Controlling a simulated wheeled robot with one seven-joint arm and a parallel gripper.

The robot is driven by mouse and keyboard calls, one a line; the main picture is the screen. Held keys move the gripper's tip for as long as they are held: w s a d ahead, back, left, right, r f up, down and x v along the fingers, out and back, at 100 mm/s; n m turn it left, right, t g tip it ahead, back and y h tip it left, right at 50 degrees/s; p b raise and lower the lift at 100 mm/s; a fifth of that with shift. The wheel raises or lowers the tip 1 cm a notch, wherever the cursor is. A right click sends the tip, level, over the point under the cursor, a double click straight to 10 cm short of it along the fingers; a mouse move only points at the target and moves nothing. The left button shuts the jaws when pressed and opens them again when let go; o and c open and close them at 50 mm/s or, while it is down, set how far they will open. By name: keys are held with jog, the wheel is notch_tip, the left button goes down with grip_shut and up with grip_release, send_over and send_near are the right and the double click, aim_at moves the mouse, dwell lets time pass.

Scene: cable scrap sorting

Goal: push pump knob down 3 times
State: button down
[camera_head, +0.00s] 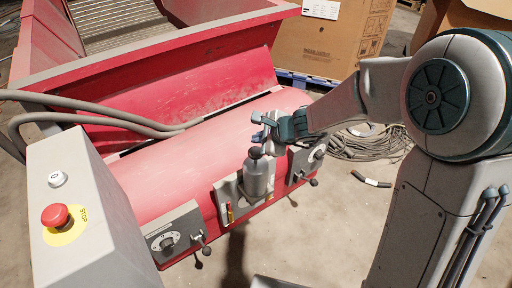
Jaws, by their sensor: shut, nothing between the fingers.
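The pump (258,180) is a small grey bottle-shaped body mounted upright on the front of the red machine. Its dark round pump knob (254,153) sits on top, near the middle of the view. My gripper (257,126) is shut and empty. It appears above the knob in the picture, a little to its right. I cannot tell how far it is from the knob in depth, but no contact shows. The knob is in plain view.
The red machine (205,150) fills the centre. Grey panels with small levers flank the pump. A control box with a red stop button (55,215) stands at left. Grey hoses cross the upper left. Coiled cable (375,145) and a cardboard box (325,45) are at the back right.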

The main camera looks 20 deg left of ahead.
jog(key=shift+r+p, duration=1.05)
jog(key=shift+r, duration=0.6)
jog(key=shift+r, duration=0.2)
jog(key=s+d+r+n+h+p, duration=0.1)
jog(key=s+d+r+n+p, duration=0.35)
jog(key=r, duration=0.45)
jog(key=s+d+r+n+h+p, duration=0.1)
jog(key=s+d+r+n+p, duration=0.15)
jog(key=d+r+p, duration=0.4)
jog(key=s+d+r+n+h+p, duration=0.3)
jog(key=s+d+r+p, duration=0.2)
jog(key=d+r+p, duration=0.2)
jog(key=s+d+r+n+g+h+p, duration=0.1)
jog(key=s+d+r+n+h+p, duration=0.2)
jog(key=s+d+r+p, duration=0.3)
jog(key=d+r+n+p, duration=0.1)
jog(key=d+r, duration=0.3)
jog(key=shift+s+d+n+g+p, duration=0.3)
jog(key=shift+d+p, duration=0.1)
jog(key=shift+r, duration=0.1)
